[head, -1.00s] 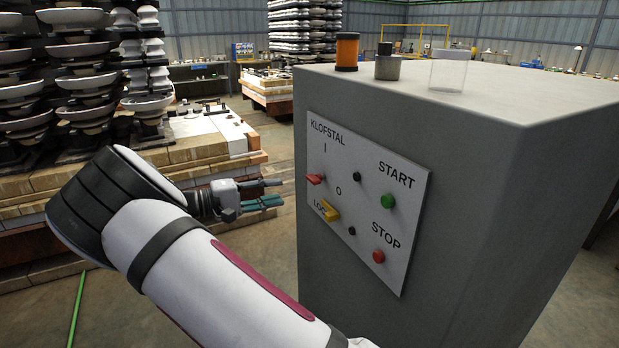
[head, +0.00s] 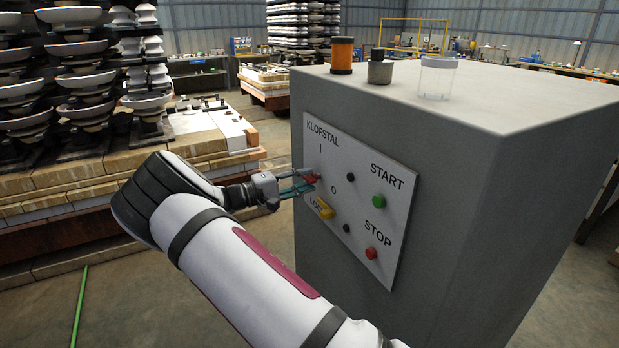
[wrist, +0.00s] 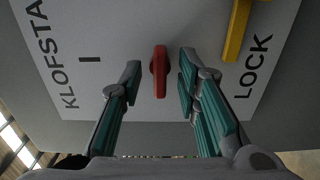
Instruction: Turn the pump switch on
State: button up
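The pump switch is a red rotary handle (wrist: 159,72) on the white panel (head: 352,225) labelled KLOFSTAL, between the "I" and "O" marks. In the wrist view it stands between my open fingers, with a gap on each side. My gripper (head: 303,184) is at the panel's left side, its fingertips around the red handle (head: 313,176) in the head view. The gripper also shows in the wrist view (wrist: 160,85). A yellow lock handle (head: 325,209) sits below the red one; it is at the upper right in the wrist view (wrist: 237,28).
An orange jar (head: 342,56), a grey bottle (head: 380,68) and a clear cup (head: 436,78) stand on the grey cabinet (head: 450,200). Insulator stacks (head: 85,75) stand at left.

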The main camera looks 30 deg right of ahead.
jog(key=shift+d, duration=0.85)
jog(key=shift+c, duration=0.2)
grip_shut()
